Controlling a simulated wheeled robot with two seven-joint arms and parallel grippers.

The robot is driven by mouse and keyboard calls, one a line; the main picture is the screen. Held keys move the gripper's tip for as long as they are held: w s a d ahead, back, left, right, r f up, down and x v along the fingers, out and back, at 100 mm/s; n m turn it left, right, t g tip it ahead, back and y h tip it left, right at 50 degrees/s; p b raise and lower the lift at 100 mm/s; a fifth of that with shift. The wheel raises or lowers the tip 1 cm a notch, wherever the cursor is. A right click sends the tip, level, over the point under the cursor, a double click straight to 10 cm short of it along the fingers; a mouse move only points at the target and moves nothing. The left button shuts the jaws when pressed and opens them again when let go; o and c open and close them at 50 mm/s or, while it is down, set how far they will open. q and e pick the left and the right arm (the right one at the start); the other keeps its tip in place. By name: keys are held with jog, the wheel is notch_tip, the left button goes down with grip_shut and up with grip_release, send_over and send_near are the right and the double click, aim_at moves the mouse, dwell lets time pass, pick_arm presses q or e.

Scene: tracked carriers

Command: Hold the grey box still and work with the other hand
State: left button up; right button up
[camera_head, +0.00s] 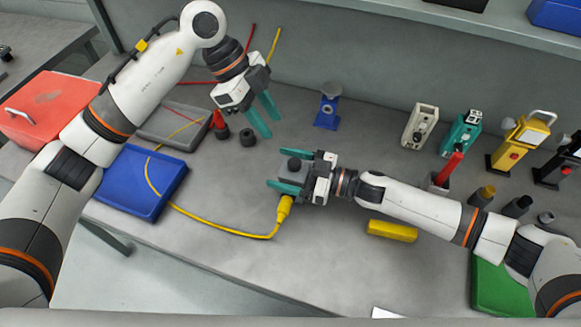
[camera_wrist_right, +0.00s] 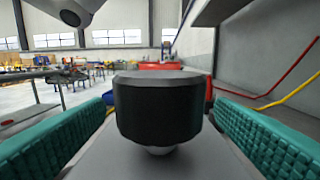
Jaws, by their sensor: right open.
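The grey box (camera_head: 290,175) with a black knob (camera_head: 293,164) on top sits on the bench. A yellow plug (camera_head: 284,206) with a yellow cable meets its near side. My right gripper (camera_head: 283,171) is open, its teal fingers on either side of the box; contact cannot be told. In the right wrist view the black knob (camera_wrist_right: 160,110) stands between the fingers above the box's grey top (camera_wrist_right: 205,165). My left gripper (camera_head: 264,117) is open and empty, above the bench beyond the box, its fingers spread and pointing down.
The yellow cable (camera_head: 220,232) runs left to a blue tray (camera_head: 140,185). A grey tray (camera_head: 172,128), a red box (camera_head: 50,104) and small black cylinders lie left. A blue stand (camera_head: 328,108) is behind. A yellow block (camera_head: 392,231) and a green tray (camera_head: 495,290) lie right.

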pick_arm(q)
jog(key=shift+o, duration=0.4)
pick_arm(e)
jog(key=c, duration=1.3)
pick_arm(q)
jog(key=shift+o, duration=0.6)
jog(key=m+t+y, duration=0.2)
jog(key=m+y, duration=0.3)
jog(key=m, duration=1.8)
send_over(294, 162)
jog(key=shift+m+y, duration=0.3)
jog(key=shift+m, duration=0.2)
notch_tip(294, 162, down, 10)
jog(key=shift+f, duration=0.1)
